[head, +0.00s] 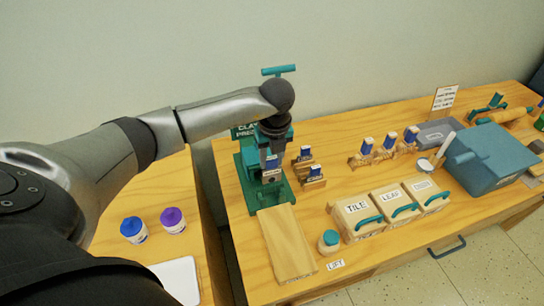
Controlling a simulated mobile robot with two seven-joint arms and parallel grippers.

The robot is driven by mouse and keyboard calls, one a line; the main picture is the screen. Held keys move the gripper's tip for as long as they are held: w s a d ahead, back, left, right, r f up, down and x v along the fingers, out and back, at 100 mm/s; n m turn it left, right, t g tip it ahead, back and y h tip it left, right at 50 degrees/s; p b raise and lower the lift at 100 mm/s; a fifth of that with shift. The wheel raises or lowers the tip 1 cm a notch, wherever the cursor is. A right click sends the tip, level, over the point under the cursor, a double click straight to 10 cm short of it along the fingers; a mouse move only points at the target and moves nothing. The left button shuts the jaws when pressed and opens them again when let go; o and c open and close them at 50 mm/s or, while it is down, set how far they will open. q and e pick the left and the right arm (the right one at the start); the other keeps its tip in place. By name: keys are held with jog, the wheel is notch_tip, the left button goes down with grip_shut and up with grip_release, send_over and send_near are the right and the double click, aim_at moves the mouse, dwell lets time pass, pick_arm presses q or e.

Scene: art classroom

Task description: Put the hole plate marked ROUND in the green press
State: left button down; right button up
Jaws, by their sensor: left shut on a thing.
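The green press (247,184) stands at the back left of the wooden table, with a sign reading CLAY PRESS and a teal bar handle (279,70) on top. My left gripper (271,155) points down at the front of the press. It is shut on a small plate with a blue tab and pale label (271,174), low at the press; its label is too small to read. I cannot tell whether the plate is seated or just above its place. My arm hides part of the press. My right gripper is not in view.
More blue-tabbed plates stand in wooden holders right of the press (315,172) and further back (367,147). A wooden board (287,243) lies in front.

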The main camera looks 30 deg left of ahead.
pick_arm(q)
jog(key=shift+f+b, duration=3.55)
jog(key=shift+f, duration=1.2)
jog(key=shift+c, duration=2.1)
grip_release()
notch_tip(320, 180, up, 8)
jog(key=p, duration=0.7)
jog(key=shift+r, duration=0.1)
